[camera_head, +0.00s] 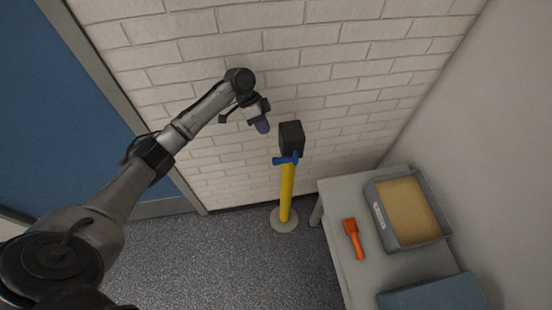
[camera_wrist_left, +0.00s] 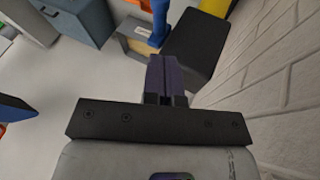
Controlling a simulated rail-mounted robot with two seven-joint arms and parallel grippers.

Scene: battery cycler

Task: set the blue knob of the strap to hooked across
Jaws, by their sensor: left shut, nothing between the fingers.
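The blue knob (camera_head: 286,160) is a short bar at the lower front of a black block (camera_head: 291,136) on top of a yellow post (camera_head: 287,192). It lies roughly crosswise over the top of the post. In the left wrist view, a blue upright piece (camera_wrist_left: 159,22), likely the knob, shows just beyond the fingertips, beside the black block (camera_wrist_left: 198,42). My left gripper (camera_head: 263,127) is shut and empty, up and left of the knob and apart from it in the head view. Its dark purple fingers (camera_wrist_left: 165,75) are together. I cannot make out a separate strap. My right gripper is not in view.
A grey table (camera_head: 345,200) stands to the right with an orange tool (camera_head: 353,238), a grey tray (camera_head: 418,243) with a tan inside and a blue box (camera_head: 435,294). A white brick wall (camera_head: 340,60) is close behind the post. Floor left of the post is clear.

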